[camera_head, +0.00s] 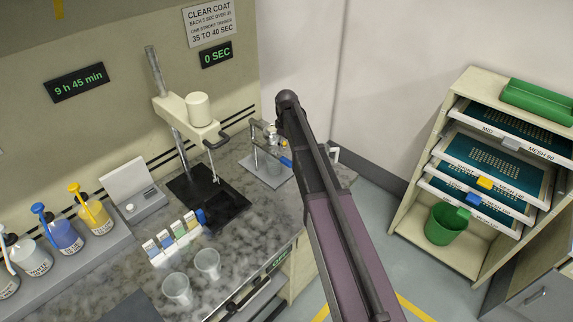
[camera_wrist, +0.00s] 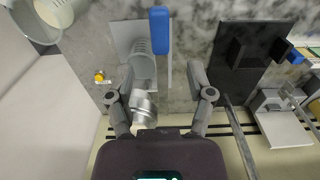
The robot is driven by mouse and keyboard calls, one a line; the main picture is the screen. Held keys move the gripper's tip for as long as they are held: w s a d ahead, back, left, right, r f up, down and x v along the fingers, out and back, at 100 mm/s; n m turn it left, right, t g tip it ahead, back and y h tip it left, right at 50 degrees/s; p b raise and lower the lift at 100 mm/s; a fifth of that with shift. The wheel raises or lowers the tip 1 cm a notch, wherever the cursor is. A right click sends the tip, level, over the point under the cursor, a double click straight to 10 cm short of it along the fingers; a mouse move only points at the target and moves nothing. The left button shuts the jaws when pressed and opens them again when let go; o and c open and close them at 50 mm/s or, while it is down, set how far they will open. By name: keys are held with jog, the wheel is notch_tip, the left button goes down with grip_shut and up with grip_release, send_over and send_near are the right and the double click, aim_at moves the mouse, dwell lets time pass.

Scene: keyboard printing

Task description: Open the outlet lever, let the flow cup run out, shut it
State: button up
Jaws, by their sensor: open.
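The silver flow cup (camera_wrist: 145,106) hangs on its stand over the bench. It also shows in the head view (camera_head: 271,134), partly behind my arm. The blue outlet lever (camera_wrist: 159,30) is a long grip, also seen in the head view (camera_head: 286,162). A clear ribbed beaker (camera_wrist: 142,66) stands below the cup on a pale base plate. My gripper (camera_wrist: 160,88) is open. The cup shows between its fingers, nearer the left one, and I see no hold on it. The lever lies beyond the fingertips, apart from them. My arm hides the gripper in the head view.
A display (camera_head: 216,54) reads 0 SEC under the clear-coat sign (camera_head: 209,22). A press on a black plate (camera_head: 184,188) stands left of the cup. Two clear cups (camera_head: 207,262) are on the front bench.

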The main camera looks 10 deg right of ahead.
aim_at(286, 160)
jog(key=shift+f+b, duration=3.6)
jog(key=shift+f, duration=0.25)
grip_shut()
